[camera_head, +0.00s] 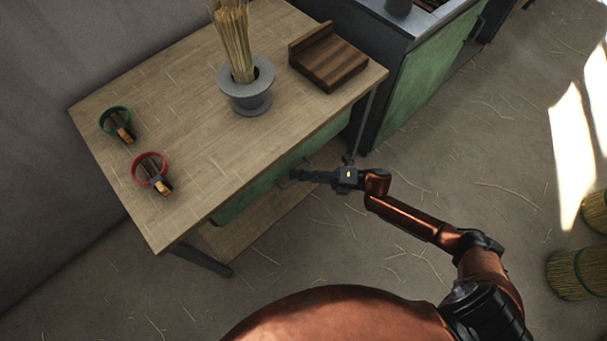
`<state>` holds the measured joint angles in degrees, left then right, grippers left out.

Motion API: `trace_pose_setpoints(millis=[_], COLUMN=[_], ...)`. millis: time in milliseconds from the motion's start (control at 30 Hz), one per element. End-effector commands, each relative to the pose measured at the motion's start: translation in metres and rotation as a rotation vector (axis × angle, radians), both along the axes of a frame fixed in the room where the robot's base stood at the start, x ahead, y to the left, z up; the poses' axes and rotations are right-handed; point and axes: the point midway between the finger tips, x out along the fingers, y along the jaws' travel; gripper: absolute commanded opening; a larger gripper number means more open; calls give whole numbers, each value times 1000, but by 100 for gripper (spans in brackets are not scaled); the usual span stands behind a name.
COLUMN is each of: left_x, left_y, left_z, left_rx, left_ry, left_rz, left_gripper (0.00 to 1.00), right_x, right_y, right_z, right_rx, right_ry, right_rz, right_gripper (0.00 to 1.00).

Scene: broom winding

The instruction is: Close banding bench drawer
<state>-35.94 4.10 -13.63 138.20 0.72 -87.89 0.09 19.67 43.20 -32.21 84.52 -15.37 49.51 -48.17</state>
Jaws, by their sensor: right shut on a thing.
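The banding bench (200,145) has a wooden top and stands at the left. Its green-fronted drawer (248,197) sits under the front edge of the top. The overhang hides the upper part of the drawer, so I cannot tell how far out it is. My right gripper (292,178) is at the middle of the drawer front, shut on the drawer handle (284,184), which is small and mostly covered by the fingers. My left gripper is not in view.
On the bench top are a grey pot with straw (250,98), a dark wooden block (328,58), a green ring (114,120) and a red ring (149,168). A green cabinet (420,80) stands behind right. Brooms lie at the right edge. Straw-strewn floor is open.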

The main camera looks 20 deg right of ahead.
Motion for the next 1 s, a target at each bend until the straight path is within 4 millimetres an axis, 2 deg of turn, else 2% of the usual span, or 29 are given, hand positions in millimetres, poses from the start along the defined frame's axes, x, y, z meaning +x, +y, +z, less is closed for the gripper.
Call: trace_pose_setpoints(millis=[67,100,333,667,867,1000], left_x=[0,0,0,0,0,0], left_y=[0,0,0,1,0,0], left_z=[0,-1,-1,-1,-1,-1], left_rx=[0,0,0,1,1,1], left_ry=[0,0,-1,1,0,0], left_rz=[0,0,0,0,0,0], left_gripper=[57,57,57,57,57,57], right_x=[3,4,2,1,-9,-21], right_y=[0,0,-2,-3,-26,-54], right_z=[-1,-1,-1,-1,-5,-10], right_rx=[-4,-4,-3,-2,-4,-5], right_ry=[3,2,1,1,2,4], right_rz=[-9,-9,-9,-6,-9,-10], right_gripper=[0,9,25,25,25,25])
